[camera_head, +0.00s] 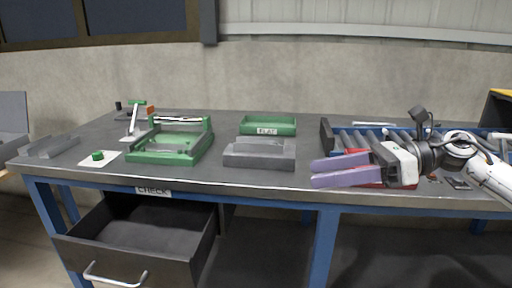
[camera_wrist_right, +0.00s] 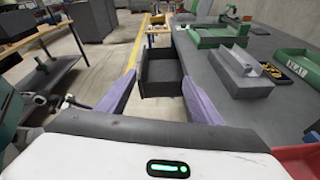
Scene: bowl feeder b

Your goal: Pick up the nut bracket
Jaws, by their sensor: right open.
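I cannot tell for sure which thing is the nut bracket. A grey block-shaped fixture (camera_head: 259,154) with an angled metal piece on top sits at the middle of the table (camera_head: 225,178). It also shows in the wrist view (camera_wrist_right: 240,78), with a light angled piece (camera_wrist_right: 252,70) on its top. My right gripper (camera_head: 313,172) is open, its two purple fingers pointing left near the table's front edge, to the right of the grey fixture and apart from it. In the wrist view nothing is between the fingers (camera_wrist_right: 158,80). My left gripper is not in view.
A green fixture (camera_head: 172,147) stands left of the grey one. A red tray (camera_head: 370,184) lies partly hidden under my right gripper, before a roller rack (camera_head: 372,138). The CHECK drawer (camera_head: 140,240) stands open below the table.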

